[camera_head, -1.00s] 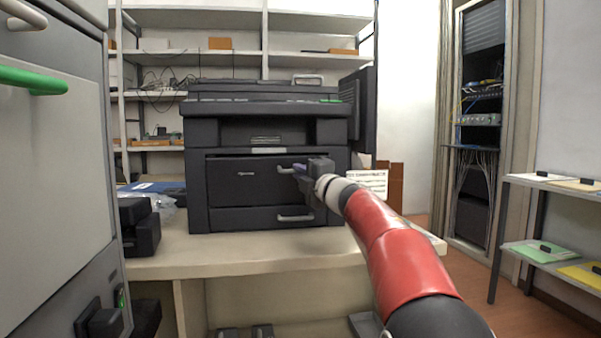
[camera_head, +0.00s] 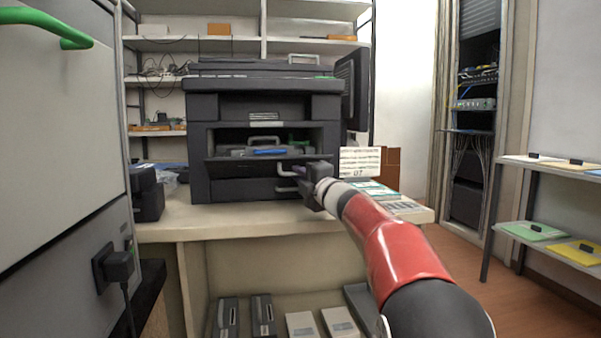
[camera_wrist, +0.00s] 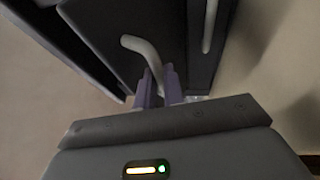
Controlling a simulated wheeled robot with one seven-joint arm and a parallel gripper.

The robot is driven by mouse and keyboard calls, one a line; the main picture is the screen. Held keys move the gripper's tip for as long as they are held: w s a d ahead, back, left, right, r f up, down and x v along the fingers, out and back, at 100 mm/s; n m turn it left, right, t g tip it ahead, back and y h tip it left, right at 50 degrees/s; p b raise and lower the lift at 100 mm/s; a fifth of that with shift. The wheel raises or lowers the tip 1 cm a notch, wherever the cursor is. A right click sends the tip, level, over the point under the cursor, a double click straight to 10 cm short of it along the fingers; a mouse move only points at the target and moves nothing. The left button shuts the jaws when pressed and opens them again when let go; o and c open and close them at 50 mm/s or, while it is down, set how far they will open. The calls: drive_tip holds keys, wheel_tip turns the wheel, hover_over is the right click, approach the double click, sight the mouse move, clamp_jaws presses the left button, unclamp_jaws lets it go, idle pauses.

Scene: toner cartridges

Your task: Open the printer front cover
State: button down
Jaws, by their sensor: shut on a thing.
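The black printer (camera_head: 200,150) stands on the table. Its front cover (camera_head: 225,159) is tipped forward and down, seen nearly edge-on, and the bay above it is exposed. Inside the bay are a grey handle (camera_head: 264,140) and a blue part (camera_head: 270,152). My gripper (camera_head: 303,173) is at the right part of the cover, shut on its light grey handle (camera_head: 286,171). In the wrist view, the two purple fingers of my gripper (camera_wrist: 159,86) close around the curved cover handle (camera_wrist: 138,44). The far end of this handle is partly hidden by the fingers.
Below the cover is a drawer with its own handle (camera_head: 287,190). A black box (camera_head: 147,195) stands left of the printer, a white sign (camera_head: 360,161) right of it. The table (camera_head: 230,224) has bare room in front. Several cartridges lie on the shelf below.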

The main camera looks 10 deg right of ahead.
drive_tip(key=shift+w+f, duration=0.15)
drive_tip(key=shift+f, duration=0.4)
drive_tip(key=shift+w+f, duration=0.15)
drive_tip(key=shift+f, duration=0.4)
drive_tip(key=c, duration=1.5)
unclamp_jaws()
drive_tip(key=shift+w, duration=0.2)
drive_tip(key=shift+r, duration=0.25)
drive_tip(key=shift+s+r, duration=0.15)
drive_tip(key=shift+r, duration=0.05)
drive_tip(key=shift+s, duration=0.1)
drive_tip(key=shift+s+d, duration=0.15)
drive_tip(key=shift+s, duration=0.2)
drive_tip(key=v, duration=0.4)
drive_tip(key=f+b+v, duration=0.1)
drive_tip(key=v, duration=0.1)
drive_tip(key=shift+s+d+f, duration=0.1)
drive_tip(key=shift+s+d, duration=0.15)
